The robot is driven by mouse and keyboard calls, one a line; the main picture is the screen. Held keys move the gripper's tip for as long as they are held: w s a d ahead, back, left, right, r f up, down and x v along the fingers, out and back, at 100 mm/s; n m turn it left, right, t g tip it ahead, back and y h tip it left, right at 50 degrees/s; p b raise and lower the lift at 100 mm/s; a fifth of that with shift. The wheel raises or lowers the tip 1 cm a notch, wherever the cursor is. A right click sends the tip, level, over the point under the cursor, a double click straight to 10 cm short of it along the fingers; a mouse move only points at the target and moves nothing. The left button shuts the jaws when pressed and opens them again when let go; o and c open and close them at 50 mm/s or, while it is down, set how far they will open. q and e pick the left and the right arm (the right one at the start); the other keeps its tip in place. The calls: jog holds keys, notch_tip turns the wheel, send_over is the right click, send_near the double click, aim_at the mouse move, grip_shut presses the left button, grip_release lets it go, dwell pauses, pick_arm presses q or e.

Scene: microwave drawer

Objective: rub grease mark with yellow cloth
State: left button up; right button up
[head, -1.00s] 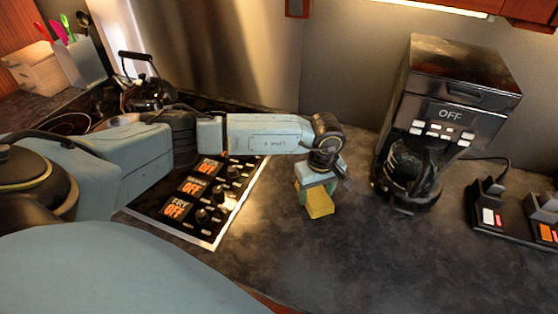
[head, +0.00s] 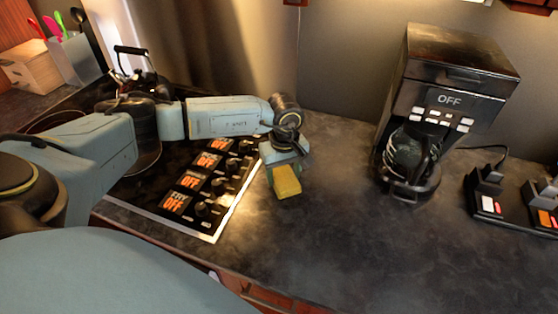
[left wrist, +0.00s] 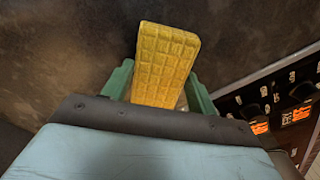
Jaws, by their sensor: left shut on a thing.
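My left gripper (head: 284,172) is shut on a yellow cloth (head: 287,182), which looks like a stiff block with a grid pattern. The cloth (left wrist: 165,62) stands out between the green fingers in the left wrist view. The gripper is over the dark countertop (head: 330,240), just right of the stove's control panel. I cannot tell whether the cloth touches the counter. I cannot make out a grease mark in either view; it may be hidden under the cloth or hand. My right gripper is not in view.
The stove panel (head: 205,180) with knobs and OFF displays lies left of the gripper. A black coffee maker (head: 445,100) with a glass pot stands to the right. A kettle (head: 140,85) sits at the back left. The counter between gripper and coffee maker is clear.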

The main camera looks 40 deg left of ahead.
pick_arm(q)
notch_tip(320, 180, up, 2)
jog(key=shift+r+p, duration=0.1)
jog(key=shift+p, duration=0.2)
jog(key=shift+d+r+p, duration=0.1)
jog(key=shift+r+p, duration=1.7)
jog(key=shift+r, duration=1.2)
